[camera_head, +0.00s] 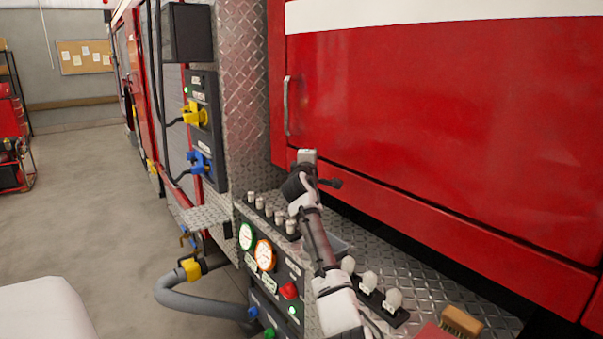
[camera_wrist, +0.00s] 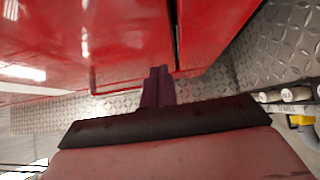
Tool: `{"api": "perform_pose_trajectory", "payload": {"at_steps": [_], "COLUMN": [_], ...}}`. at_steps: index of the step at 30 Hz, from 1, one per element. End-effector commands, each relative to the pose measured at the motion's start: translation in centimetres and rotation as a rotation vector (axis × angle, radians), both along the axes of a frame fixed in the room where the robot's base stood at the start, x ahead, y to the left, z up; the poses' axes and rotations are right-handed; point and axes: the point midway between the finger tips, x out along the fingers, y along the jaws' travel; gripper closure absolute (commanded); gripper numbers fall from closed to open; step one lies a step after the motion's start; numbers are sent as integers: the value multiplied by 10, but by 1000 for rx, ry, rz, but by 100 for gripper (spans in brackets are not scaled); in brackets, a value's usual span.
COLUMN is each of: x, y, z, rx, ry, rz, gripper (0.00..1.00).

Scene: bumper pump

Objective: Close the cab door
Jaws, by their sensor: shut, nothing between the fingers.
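The cab door (camera_head: 440,120) is a large red panel with a white band on top and a silver upright handle (camera_head: 287,105) near its left edge. It fills the upper right of the head view. In the wrist view the red door (camera_wrist: 80,40) spans the upper left, with a dark gap along one edge. I cannot tell how far it stands open. My gripper (camera_head: 307,157) is shut and empty, just below and right of the handle, close to the door's lower left corner. In the wrist view the fingers (camera_wrist: 158,88) point toward the door's edge; contact is unclear.
Below the door is a diamond-plate ledge (camera_head: 415,285) with several knobs, a gauge panel (camera_head: 265,255) and a brush (camera_head: 461,321). A grey hose (camera_head: 200,303) hangs at lower left. Yellow and blue fittings line the truck side.

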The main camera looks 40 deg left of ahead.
Motion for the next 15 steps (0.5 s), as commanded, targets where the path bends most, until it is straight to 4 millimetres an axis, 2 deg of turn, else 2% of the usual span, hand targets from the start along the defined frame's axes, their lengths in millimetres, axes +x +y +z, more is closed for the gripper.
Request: {"api": "perform_pose_trajectory", "payload": {"at_steps": [1,15], "x": [-4,-59], "y": [-5,-38], "z": [-5,-5], "rx": [1,0], "ry": [0,-1], "rz": [-1,4], "gripper": [100,100]}}
